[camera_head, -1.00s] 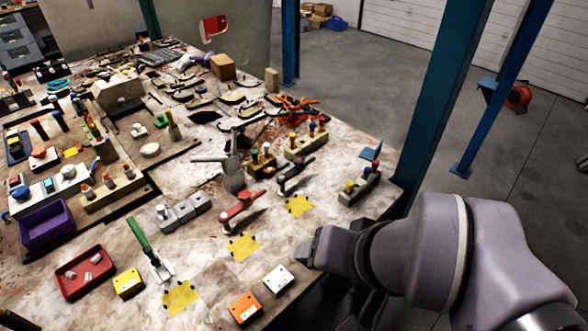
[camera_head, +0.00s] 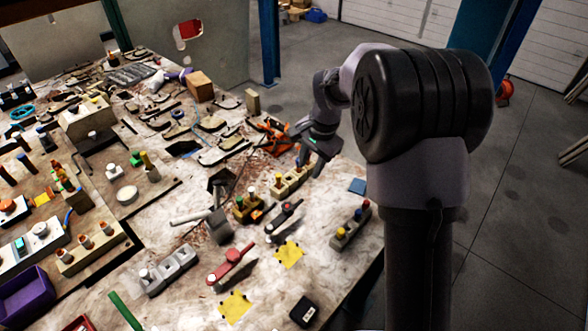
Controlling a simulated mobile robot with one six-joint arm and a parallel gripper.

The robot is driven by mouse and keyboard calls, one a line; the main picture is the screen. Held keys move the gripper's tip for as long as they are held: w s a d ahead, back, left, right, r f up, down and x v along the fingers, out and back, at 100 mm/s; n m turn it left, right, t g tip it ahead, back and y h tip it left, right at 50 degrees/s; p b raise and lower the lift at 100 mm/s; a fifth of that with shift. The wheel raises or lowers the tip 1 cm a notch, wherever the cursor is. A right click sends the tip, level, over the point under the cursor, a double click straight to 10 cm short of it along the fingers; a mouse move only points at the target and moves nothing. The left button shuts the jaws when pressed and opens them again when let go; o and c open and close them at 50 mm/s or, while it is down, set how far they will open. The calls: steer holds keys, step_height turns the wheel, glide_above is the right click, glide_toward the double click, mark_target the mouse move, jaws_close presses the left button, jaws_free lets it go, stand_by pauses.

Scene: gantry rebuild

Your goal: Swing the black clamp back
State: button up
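My gripper (camera_head: 306,153) is above and beyond the black clamp, over a block with coloured knobs (camera_head: 293,182), and apart from the clamp. Its fingers are small and dark here, so I cannot tell whether they are open or shut.
A rail with coloured knobs (camera_head: 350,229) stands right of the black clamp. A grey lever clamp (camera_head: 213,222) is on its left. Orange clamps (camera_head: 274,137) lie behind. Yellow patches (camera_head: 289,254) and a black box (camera_head: 304,311) are in front.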

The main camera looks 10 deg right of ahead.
mark_target(299, 202)
steer(key=f+b, duration=0.1)
steer(key=f, duration=0.4)
steer(key=w+a+f+b, duration=0.1)
steer(key=f, duration=0.5)
steer(key=w+a+f+b, duration=0.1)
steer(key=f+b, duration=0.1)
steer(key=f, duration=0.3)
steer(key=shift+f, duration=0.2)
jaws_close()
stand_by(0.5)
